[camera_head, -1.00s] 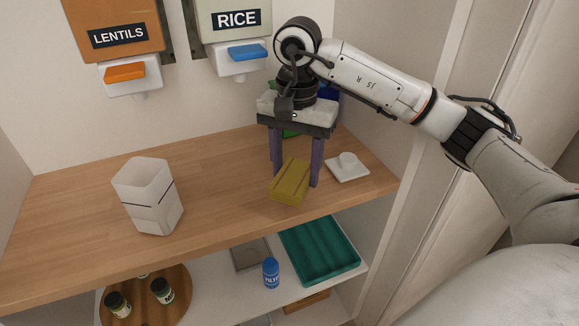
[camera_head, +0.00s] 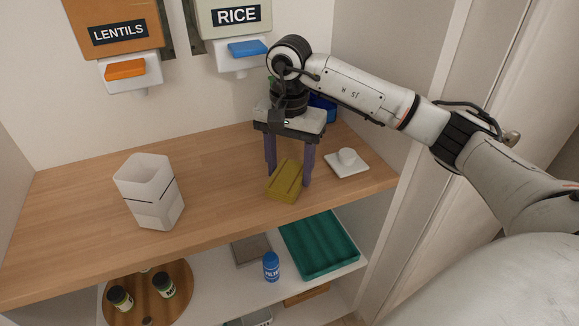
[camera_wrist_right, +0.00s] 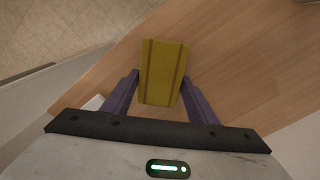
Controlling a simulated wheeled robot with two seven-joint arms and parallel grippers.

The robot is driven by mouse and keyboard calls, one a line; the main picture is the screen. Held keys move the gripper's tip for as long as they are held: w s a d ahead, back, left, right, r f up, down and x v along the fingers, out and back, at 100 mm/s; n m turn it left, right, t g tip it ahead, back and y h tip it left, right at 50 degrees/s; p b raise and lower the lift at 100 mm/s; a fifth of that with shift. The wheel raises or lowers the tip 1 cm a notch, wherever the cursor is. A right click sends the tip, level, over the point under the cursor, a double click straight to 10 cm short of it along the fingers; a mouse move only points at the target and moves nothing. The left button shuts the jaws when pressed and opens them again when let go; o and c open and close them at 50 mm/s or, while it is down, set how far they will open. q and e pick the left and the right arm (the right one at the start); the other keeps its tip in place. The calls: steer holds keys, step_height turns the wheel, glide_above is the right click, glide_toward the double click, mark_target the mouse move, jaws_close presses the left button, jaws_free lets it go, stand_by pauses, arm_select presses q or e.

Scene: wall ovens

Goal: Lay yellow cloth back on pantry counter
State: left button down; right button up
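The yellow cloth (camera_head: 285,182), a folded block with two darker stripes, is between the purple fingers of my right gripper (camera_head: 289,178), low at the wooden pantry counter (camera_head: 225,200). In the right wrist view the cloth (camera_wrist_right: 163,70) fills the gap between the fingertips (camera_wrist_right: 161,77), which meet its two sides. I cannot tell whether its underside touches the counter. My right gripper points down. My left gripper is not in view.
A white container (camera_head: 149,192) stands at the left of the counter. A small white lidded piece (camera_head: 346,163) lies right of the gripper. A blue object (camera_head: 324,108) is behind it. The lower shelf holds a green tray (camera_head: 320,245) and a blue bottle (camera_head: 271,266). Counter space left of the cloth is clear.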

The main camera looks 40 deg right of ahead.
mark_target(289, 172)
steer(key=o, duration=0.3)
steer(key=shift+r, duration=0.25)
step_height(289, 172, up, 8)
steer(key=shift+f, duration=0.25)
